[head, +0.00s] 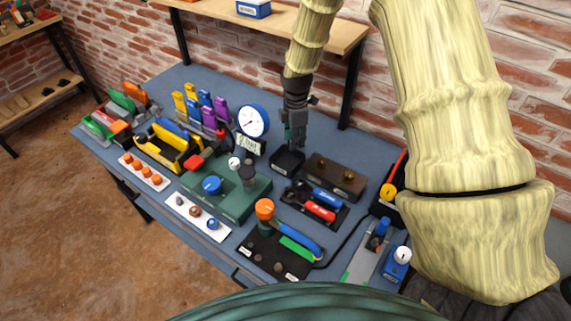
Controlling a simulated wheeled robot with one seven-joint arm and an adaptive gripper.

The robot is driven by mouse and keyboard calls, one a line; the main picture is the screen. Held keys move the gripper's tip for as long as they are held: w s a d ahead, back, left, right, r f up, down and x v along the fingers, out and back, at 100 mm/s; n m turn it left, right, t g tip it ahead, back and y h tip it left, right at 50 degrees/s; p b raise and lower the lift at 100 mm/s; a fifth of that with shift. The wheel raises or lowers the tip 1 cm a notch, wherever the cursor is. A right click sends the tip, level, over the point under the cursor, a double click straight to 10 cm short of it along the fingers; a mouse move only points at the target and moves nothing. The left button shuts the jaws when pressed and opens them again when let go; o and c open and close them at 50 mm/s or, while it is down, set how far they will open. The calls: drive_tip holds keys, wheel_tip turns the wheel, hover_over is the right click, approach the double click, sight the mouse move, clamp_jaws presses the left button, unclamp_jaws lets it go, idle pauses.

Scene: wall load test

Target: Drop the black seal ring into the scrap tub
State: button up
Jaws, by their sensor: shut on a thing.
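My gripper (292,143) points down at the back of the blue-grey bench, directly over a small black open tub (285,168), which looks like the scrap tub. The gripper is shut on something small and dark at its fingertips. It is too small to make out clearly, but fits the black seal ring. The fingertips are at or just above the tub's rim; I cannot tell whether they are inside it. The inside of the tub is mostly hidden.
A brown block (333,178) stands close right of the tub. A round gauge (253,121) and a green fixture (228,187) are to its left. A tray with red and blue handled tools (316,203) lies in front. A shelf (285,28) overhangs behind.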

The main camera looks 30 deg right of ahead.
drive_tip(key=f, duration=0.1)
drive_tip(key=b, duration=0.4)
hover_over(294, 164)
drive_tip(key=shift+a+f, duration=0.1)
drive_tip(key=shift+f, duration=2.25)
drive_tip(key=o, duration=0.7)
drive_tip(key=shift+o, duration=0.2)
drive_tip(key=shift+r, duration=0.1)
wheel_tip(294, 164, up, 12)
